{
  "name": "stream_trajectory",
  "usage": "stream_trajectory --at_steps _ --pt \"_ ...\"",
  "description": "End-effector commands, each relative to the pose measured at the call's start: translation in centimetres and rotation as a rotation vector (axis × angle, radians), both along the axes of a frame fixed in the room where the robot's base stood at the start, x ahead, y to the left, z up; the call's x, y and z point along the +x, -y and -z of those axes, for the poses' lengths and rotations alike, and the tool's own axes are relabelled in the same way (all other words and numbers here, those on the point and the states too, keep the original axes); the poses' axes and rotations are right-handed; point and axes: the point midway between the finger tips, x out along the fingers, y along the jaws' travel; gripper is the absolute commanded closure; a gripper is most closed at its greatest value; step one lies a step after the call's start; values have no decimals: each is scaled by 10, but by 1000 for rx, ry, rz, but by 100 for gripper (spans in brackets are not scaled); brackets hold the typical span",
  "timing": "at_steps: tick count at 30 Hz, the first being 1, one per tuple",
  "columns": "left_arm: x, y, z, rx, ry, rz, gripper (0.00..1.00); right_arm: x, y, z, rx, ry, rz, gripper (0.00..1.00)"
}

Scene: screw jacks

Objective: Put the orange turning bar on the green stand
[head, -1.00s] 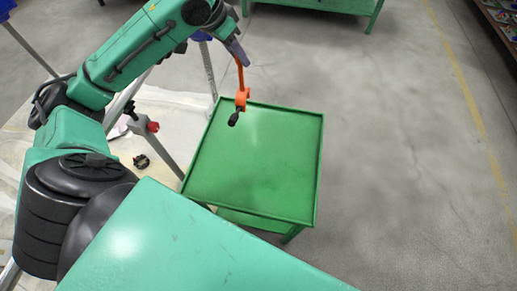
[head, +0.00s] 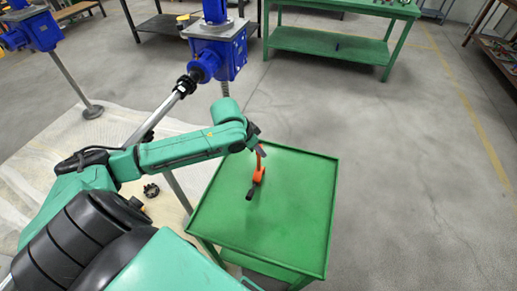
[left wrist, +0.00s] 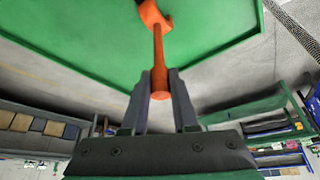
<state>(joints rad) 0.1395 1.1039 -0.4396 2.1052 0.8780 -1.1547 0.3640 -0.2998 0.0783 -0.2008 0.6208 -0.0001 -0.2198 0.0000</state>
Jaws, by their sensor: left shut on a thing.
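The orange turning bar (head: 258,175) has a black tip at its lower end. My left gripper (head: 259,149) is shut on the end of its handle, over the far left part of the green stand (head: 300,205). In the left wrist view the two fingers (left wrist: 160,84) pinch the orange handle (left wrist: 158,52), and the bar's thicker head (left wrist: 151,13) lies in front of the green top (left wrist: 90,35). I cannot tell whether the bar touches the stand's top. The top has a raised rim and is otherwise bare. My right gripper is not in view.
A blue screw jack (head: 222,52) with a grey shaft stands behind my left arm. Another blue unit (head: 33,33) is at the far left. A small black part (head: 151,190) lies on the pale floor sheet. A green workbench (head: 330,42) stands behind; the floor at right is clear.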

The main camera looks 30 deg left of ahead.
Motion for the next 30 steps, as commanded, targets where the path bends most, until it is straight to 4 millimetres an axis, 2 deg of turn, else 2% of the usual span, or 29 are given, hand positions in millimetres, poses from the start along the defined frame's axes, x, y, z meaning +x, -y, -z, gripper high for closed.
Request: stream_trajectory --at_steps 7,8,9,10,22,26,30 --pt "1 0 -1 0 5 0 100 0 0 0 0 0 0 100" --pt "1 0 1 -1 3 0 69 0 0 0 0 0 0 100" --pt "1 0 1 -1 3 0 54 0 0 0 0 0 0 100" --pt "1 0 1 -1 3 0 43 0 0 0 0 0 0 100" --pt "-1 -2 -5 1 3 0 43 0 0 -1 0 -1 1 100" --pt "-10 -5 -24 4 2 0 43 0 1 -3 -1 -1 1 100" --pt "-25 -10 -55 9 -1 3 43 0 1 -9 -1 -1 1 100"
